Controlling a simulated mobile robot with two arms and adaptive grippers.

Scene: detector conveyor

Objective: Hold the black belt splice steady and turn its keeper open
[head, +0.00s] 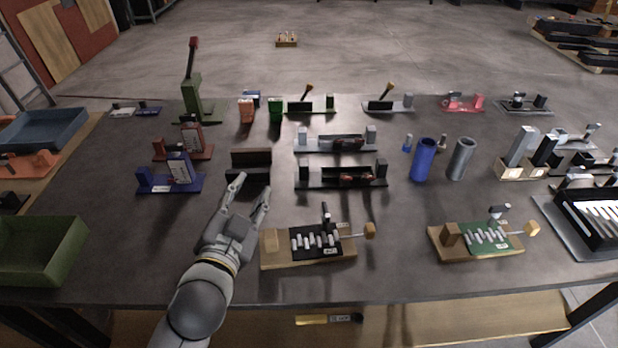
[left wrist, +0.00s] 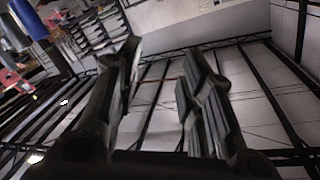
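The black belt splice (head: 316,241) lies on a wooden block near the front middle of the table in the head view. It has a row of light pins across a black plate, a small dark upright lever, and a rod with a wooden knob (head: 370,230) at its right end. I cannot tell which of these parts is the keeper. My left gripper (head: 253,186) is open and empty, beyond and left of the splice, apart from it. Its spread fingers (left wrist: 160,75) also show in the left wrist view, with nothing between them. My right gripper is not in view.
A similar green splice (head: 478,241) stands to the right. A dark bracket (head: 250,157) is just beyond my left fingertips. Two black-based fixtures, blue and grey cylinders (head: 424,160) (head: 461,158) stand farther back. A green tray (head: 42,250) is at left. The table between the two splices is clear.

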